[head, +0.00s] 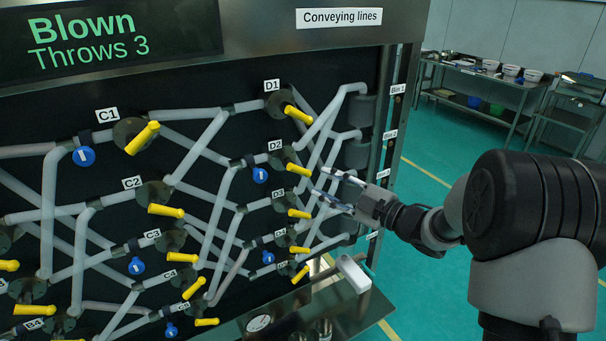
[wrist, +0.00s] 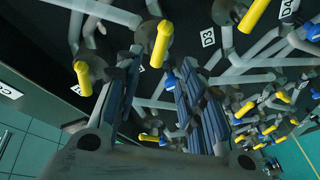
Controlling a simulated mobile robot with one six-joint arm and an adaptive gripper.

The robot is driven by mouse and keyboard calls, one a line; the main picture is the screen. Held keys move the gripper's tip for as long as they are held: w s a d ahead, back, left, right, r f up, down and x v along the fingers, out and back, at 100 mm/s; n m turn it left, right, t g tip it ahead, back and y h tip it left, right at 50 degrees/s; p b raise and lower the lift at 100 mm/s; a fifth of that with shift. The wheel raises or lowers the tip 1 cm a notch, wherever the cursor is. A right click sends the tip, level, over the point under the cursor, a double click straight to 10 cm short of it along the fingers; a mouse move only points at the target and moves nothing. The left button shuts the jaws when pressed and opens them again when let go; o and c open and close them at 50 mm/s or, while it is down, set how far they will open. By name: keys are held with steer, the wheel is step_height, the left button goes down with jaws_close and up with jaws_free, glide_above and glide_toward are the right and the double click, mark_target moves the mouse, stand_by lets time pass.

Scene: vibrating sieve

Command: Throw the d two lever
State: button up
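The D2 lever (head: 298,170) is a yellow handle on a dark round hub, right of the D2 label on the panel. It points right and slightly down. My gripper (head: 325,184) is just right of it, fingers spread, tips toward the panel. In the wrist view, my gripper (wrist: 160,68) is open and empty. A yellow lever (wrist: 162,45), which looks like D2, shows beyond the gap between the fingertips. I cannot tell whether any finger touches it.
The D1 lever (head: 297,115) is above and the D3 lever (head: 299,213) close below. Pale pipes (head: 330,120) and several other yellow levers crowd the panel. A white handle-like part (head: 352,272) is below my gripper. The display (head: 95,40) reads "Blown Throws 3". Open green floor lies right.

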mark_target(301, 172)
steer(key=x, duration=0.9)
steer(key=shift+b, duration=0.4)
steer(key=shift+c, duration=0.3)
steer(key=shift+f, duration=0.1)
jaws_close()
